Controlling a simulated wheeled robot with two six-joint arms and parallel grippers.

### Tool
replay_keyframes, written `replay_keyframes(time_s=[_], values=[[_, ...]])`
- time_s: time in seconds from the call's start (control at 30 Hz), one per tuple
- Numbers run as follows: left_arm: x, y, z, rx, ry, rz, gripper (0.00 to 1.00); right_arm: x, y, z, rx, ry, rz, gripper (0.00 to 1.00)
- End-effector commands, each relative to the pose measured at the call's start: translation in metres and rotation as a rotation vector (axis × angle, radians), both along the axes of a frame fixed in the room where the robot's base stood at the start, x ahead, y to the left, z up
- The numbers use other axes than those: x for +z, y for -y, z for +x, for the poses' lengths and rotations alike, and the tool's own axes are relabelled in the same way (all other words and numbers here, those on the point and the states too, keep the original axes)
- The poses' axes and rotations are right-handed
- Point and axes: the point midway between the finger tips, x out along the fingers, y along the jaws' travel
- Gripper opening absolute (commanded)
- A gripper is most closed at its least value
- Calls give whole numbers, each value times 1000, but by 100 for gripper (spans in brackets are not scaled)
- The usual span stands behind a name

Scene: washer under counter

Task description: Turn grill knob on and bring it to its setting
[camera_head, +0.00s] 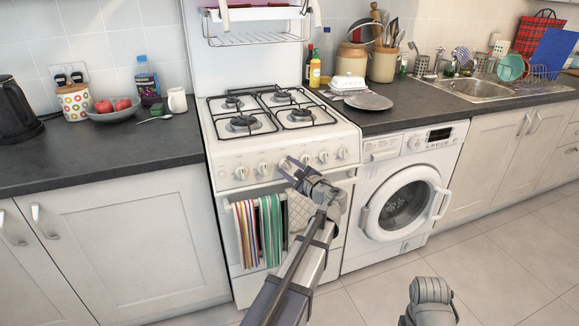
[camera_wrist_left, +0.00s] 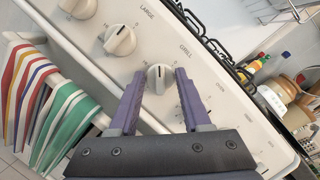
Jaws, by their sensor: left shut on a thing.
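The white grill knob (camera_wrist_left: 159,79) sits on the cooker's front panel, beside the printed word GRILL. My left gripper (camera_wrist_left: 160,77) is shut on it, with one purple finger on each side of the knob. The knob's grip bar and a small dark mark show between the fingers; its exact setting cannot be read. In the head view my left gripper (camera_head: 287,165) reaches the middle of the knob row from below, and its fingers partly hide the knob. Part of my right arm shows at the bottom right, but its gripper fingers do not.
Neighbouring knobs (camera_wrist_left: 120,39) stand close on both sides. Striped towels (camera_head: 259,231) hang from the oven handle below. The hob (camera_head: 262,135) is above, the washer (camera_head: 405,200) to the right. The tiled floor in front is clear.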

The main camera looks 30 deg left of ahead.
Motion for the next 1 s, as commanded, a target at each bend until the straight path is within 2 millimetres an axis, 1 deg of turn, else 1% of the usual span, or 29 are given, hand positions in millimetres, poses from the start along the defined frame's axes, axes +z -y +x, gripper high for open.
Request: replay_keyframes(time_s=[0.03, 0.6, 1.0], values=[[5, 3, 6, -1, 32, -22, 0, 6, 0, 0, 0, 0, 0, 50], [5, 3, 6, 124, 389, -327, 0, 35, 0, 0, 0, 0, 0, 50], [3, 3, 6, 167, 512, -433, 0, 45, 0, 0, 0, 0, 0, 50]])
